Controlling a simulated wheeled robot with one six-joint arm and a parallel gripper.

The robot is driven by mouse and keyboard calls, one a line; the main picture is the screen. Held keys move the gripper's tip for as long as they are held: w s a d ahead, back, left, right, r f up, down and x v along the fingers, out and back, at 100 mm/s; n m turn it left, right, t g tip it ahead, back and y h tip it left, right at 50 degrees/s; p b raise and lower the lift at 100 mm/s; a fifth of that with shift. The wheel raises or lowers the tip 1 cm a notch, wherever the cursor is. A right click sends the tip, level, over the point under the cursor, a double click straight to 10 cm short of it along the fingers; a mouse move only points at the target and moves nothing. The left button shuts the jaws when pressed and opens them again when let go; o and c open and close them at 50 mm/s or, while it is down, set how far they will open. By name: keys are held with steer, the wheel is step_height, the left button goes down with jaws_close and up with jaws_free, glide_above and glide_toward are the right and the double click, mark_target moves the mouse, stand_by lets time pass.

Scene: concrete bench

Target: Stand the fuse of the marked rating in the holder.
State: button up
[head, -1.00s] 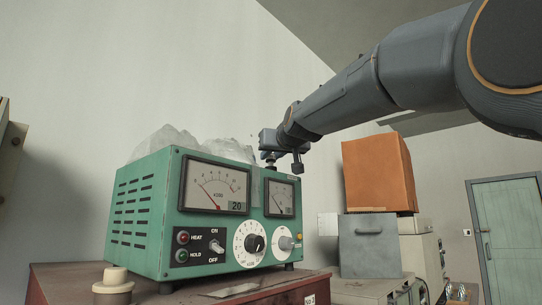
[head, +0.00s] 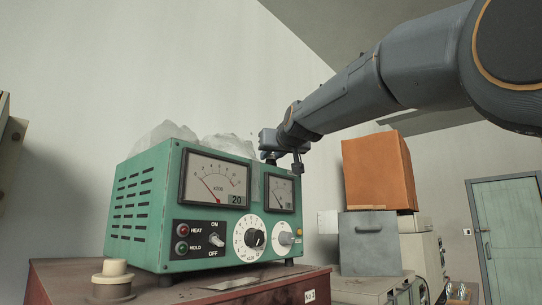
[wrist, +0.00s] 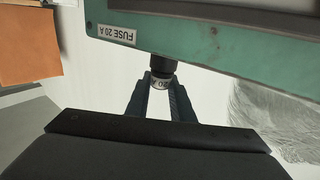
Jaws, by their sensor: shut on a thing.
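My gripper (wrist: 161,98) is shut on a fuse (wrist: 161,84) with a pale band marked 20 A, as the wrist view shows. A dark part (wrist: 162,64) lies beyond the band, against the edge of the green instrument (wrist: 260,45). I cannot tell if it is the fuse's end or the holder. A label (wrist: 115,34) on the instrument reads FUSE 20 A. In the head view, my gripper (head: 270,154) is at the top right of the instrument (head: 135,215), with its lower end partly hidden.
The instrument stands on a red-brown cabinet (head: 318,285). A cream round piece (head: 113,282) is at the cabinet's left front. Clear plastic wrap (head: 228,144) lies on or behind the instrument's top. An orange box (head: 375,175) on a grey case (head: 368,245) stands to the right.

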steer(key=o, duration=1.1)
steer(key=shift+b+v, duration=1.35)
steer(key=shift+v, duration=2.55)
